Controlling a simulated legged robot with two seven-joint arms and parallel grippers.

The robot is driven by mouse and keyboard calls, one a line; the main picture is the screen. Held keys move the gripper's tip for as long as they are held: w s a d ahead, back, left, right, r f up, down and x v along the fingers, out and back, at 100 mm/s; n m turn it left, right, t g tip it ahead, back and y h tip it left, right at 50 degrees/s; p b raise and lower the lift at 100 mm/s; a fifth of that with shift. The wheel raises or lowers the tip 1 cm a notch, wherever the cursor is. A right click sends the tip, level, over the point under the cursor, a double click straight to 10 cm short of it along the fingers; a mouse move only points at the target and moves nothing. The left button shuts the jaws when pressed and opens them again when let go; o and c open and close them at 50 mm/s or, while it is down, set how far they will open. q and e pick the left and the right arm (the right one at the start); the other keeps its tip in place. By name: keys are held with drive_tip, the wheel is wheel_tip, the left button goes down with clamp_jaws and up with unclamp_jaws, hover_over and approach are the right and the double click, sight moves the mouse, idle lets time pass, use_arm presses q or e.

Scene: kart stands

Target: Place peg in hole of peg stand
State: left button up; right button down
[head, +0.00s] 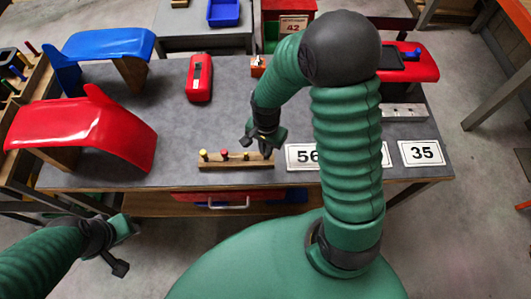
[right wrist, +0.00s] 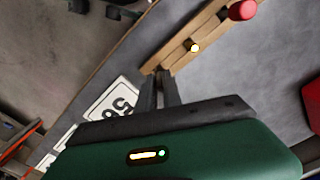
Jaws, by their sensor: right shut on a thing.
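The wooden peg stand (head: 235,163) lies near the front edge of the grey table in the head view. A yellow peg (head: 203,155), a red peg (head: 224,153) and a pale-topped peg (head: 246,155) stand upright in it. My right gripper (head: 262,143) is over the stand's right end. In the right wrist view its fingers (right wrist: 163,74) are close together at the end of the stand (right wrist: 170,54). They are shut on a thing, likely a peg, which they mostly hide. The red peg (right wrist: 243,10) stands farther along. My left gripper (head: 128,246) is open and empty, off the table's front.
Number plates 56 (head: 303,156) and 35 (head: 422,153) lie right of the stand. A red fender (head: 85,130) and a blue fender (head: 105,45) are at the left. A red case (head: 199,78) lies behind the stand. The table between these is mostly clear.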

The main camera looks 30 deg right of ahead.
wheel_tip(320, 180, down, 3)
drive_tip(key=shift+d+r, duration=0.1)
drive_tip(key=shift+r, duration=0.1)
drive_tip(key=c, duration=1.5)
unclamp_jaws()
wheel_tip(320, 180, up, 12)
drive_tip(key=shift+s+f+p, duration=0.1)
drive_tip(key=shift+p, duration=0.35)
drive_tip(key=s+a+n+t, duration=0.2)
drive_tip(key=s+a+n, duration=0.2)
drive_tip(key=n, duration=0.8)
drive_tip(key=shift+s+a+t, duration=0.25)
drive_tip(key=shift+a+t, duration=0.05)
drive_tip(key=shift+a, duration=0.1)
drive_tip(key=shift+w, duration=0.15)
